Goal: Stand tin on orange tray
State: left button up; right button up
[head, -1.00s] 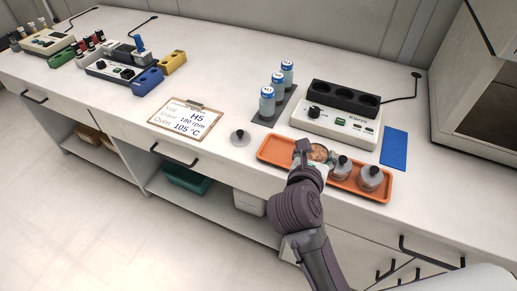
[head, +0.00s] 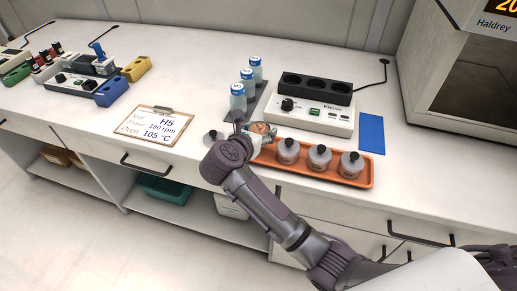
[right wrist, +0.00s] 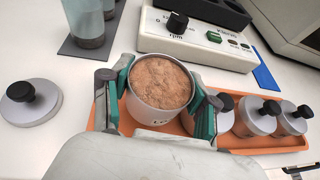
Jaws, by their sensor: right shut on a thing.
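An open tin (head: 262,128) filled with brown, soil-like matter is held upright in my right gripper (head: 256,133). In the right wrist view the tin (right wrist: 158,100) sits between both fingers. The orange tray (head: 268,161) lies on the bench; the tin is over or just behind its left end. I cannot tell whether its base touches the tray. Three grey tins with black-knobbed lids (head: 319,157) stand in the tray's middle and right. A loose grey lid (right wrist: 30,103) lies on the bench to the left. My left gripper is out of view.
A white balance-like device with a black three-well block (head: 317,115) stands behind the tray. Several blue-capped bottles (head: 238,97) stand on a dark mat to its left. A blue mat (head: 371,133) lies to the right. A clipboard (head: 154,124) lies on the left.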

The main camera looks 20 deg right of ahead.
jog(key=shift+a+f, duration=0.15)
jog(key=shift+a, duration=0.1)
notch_tip(320, 180, down, 4)
jog(key=b, duration=0.3)
jog(key=shift+d, duration=0.1)
jog(key=shift+w, duration=0.1)
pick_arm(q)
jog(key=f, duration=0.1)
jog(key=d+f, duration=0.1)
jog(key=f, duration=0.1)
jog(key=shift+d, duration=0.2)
pick_arm(e)
jog(key=shift+f, duration=0.1)
jog(key=o, duration=1)
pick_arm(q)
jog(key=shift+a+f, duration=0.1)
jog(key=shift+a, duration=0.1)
pick_arm(e)
jog(key=shift+r, duration=0.2)
